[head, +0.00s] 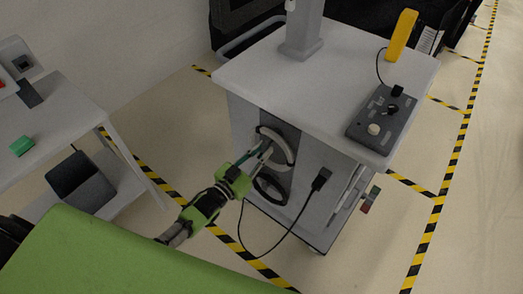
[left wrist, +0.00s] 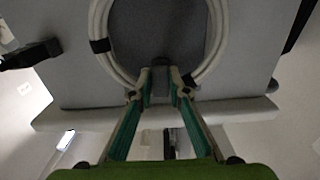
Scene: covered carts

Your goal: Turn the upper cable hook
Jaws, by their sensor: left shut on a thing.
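The cart (head: 300,185) has a grey side with two cable coils on it. The upper cable hook (left wrist: 160,80) is a small dark grey piece in the left wrist view, at the coil's edge. A white coiled cable (head: 291,147) hangs around it; the coil also shows in the left wrist view (left wrist: 99,35). My left gripper (head: 266,150) reaches the upper coil from the lower left. In the left wrist view its green-sided fingers (left wrist: 160,84) are shut on the hook, one on each side. The hook is mostly hidden in the head view. My right gripper is out of view.
A black coil (head: 271,190) hangs below the white one. A black plug (head: 320,179) on a cable is at the right. The cart top (head: 265,75) carries a control box (head: 381,120) and a yellow handheld device (head: 402,35). A second table (head: 65,125) stands left.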

